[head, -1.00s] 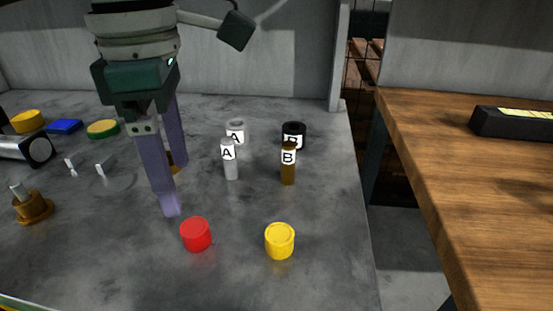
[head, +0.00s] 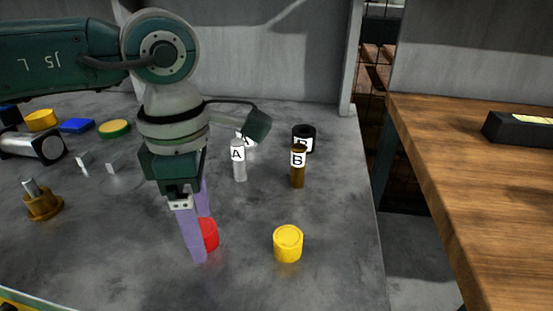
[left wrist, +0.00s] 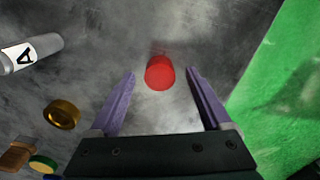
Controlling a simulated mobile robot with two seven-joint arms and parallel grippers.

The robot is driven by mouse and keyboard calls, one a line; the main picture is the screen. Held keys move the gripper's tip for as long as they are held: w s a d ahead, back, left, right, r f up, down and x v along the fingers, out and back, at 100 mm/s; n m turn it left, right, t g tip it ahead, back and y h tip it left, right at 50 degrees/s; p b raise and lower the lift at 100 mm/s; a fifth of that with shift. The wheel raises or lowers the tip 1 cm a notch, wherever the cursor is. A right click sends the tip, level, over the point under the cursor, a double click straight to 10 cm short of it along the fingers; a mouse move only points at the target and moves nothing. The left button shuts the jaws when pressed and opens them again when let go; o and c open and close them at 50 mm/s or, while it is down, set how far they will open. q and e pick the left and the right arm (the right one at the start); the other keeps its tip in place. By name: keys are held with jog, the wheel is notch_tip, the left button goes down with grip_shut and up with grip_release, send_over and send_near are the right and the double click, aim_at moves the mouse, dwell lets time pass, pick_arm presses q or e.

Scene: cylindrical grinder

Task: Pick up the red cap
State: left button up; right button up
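The red cap (head: 210,235) stands on the grey table, partly hidden behind a finger of my left gripper (head: 200,238) in the head view. The left gripper points down, its purple fingers open. In the left wrist view the red cap (left wrist: 160,72) lies between the lines of the two open fingers (left wrist: 162,80), near the tip level, with clear gaps on both sides. Whether the fingertips are level with the cap's height is hard to tell. My right gripper is not in view.
A yellow cap (head: 288,243) stands to the right of the red cap. Behind are a white bottle A (head: 239,165), a brown bottle B (head: 298,172) and a black container (head: 304,137). A brass part (head: 42,203) stands at left. The front table area is clear.

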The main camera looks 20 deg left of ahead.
pick_arm(q)
grip_shut()
dwell(0.4)
jog(key=shift+r, duration=0.15)
